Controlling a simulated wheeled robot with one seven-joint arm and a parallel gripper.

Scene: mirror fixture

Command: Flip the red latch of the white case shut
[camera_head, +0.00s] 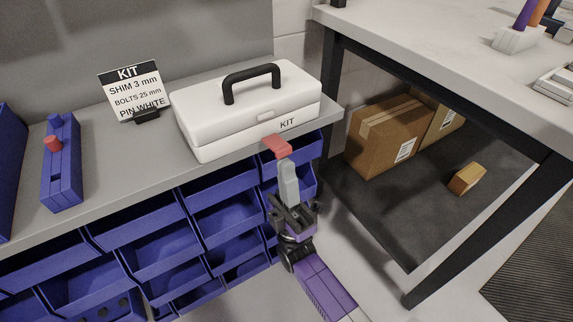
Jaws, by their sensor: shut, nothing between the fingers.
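The white case (220,112) stands on the grey shelf with its lid down, its black handle (251,82) upright and "KIT" on its front. The red latch (277,146) hangs out from the front of the case, below a small white catch (265,117) on the lid's edge. My gripper (286,163) is just in front of and below the latch, fingers pointing up at it. The fingers are shut with nothing between them. The tips overlap the latch's lower edge in the picture; I cannot tell whether they touch it.
A "KIT" sign (133,91) and a blue holder with a red knob (62,165) stand on the shelf (120,165) left of the case. Blue bins (150,243) fill the space below. A workbench (440,45) is at right, with cardboard boxes (385,138) underneath.

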